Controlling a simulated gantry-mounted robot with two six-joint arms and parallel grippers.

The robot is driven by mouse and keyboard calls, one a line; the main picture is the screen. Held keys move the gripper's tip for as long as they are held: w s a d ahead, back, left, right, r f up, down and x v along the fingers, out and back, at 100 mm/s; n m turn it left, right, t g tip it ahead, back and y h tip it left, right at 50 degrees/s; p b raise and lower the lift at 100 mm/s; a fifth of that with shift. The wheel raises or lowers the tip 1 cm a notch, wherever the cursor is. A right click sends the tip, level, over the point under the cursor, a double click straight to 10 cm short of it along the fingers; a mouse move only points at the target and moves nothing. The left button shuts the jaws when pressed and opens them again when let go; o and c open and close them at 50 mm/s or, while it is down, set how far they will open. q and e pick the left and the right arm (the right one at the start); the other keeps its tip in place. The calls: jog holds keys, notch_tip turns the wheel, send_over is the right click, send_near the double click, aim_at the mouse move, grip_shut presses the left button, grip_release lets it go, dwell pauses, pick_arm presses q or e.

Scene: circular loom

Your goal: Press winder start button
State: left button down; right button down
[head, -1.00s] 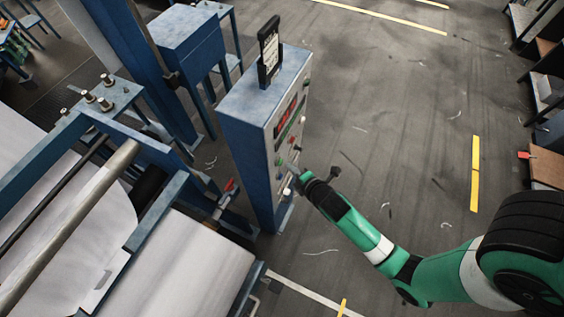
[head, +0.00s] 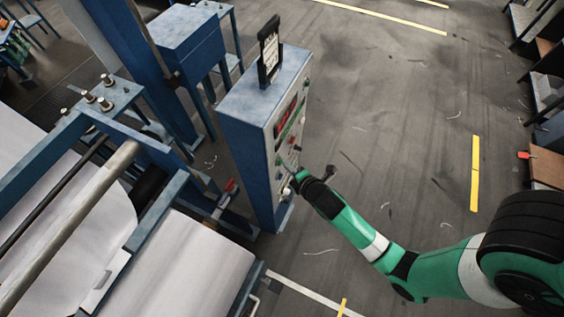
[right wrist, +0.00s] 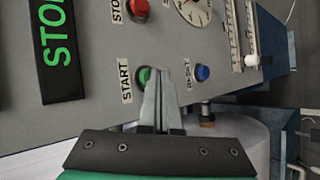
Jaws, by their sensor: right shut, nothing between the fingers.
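The green start button (right wrist: 143,75) sits beside a label reading START on the grey panel face in the right wrist view. My right gripper (right wrist: 158,78) is shut and empty, its fingertips at the start button's right edge and partly covering it. Whether they touch it I cannot tell. In the head view my right gripper (head: 290,170) is at the lower part of the blue control cabinet (head: 246,150), in front of its panel. My left gripper is not in view.
A red stop button (right wrist: 137,9) is above the start button, and a blue reset button (right wrist: 203,73) is to its right. A dial gauge (right wrist: 195,10) is at the top. The loom's rollers and white fabric (head: 185,265) lie left of the cabinet. Open floor (head: 400,120) is at right.

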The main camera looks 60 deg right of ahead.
jog(key=shift+w, duration=0.3)
jog(key=shift+s, duration=0.15)
dwell(0.4)
jog(key=shift+s+p, duration=0.5)
jog(key=shift+s, duration=0.25)
jog(key=s+p, duration=0.3)
jog(key=s, duration=0.2)
jog(key=shift+d, duration=0.15)
dwell(0.7)
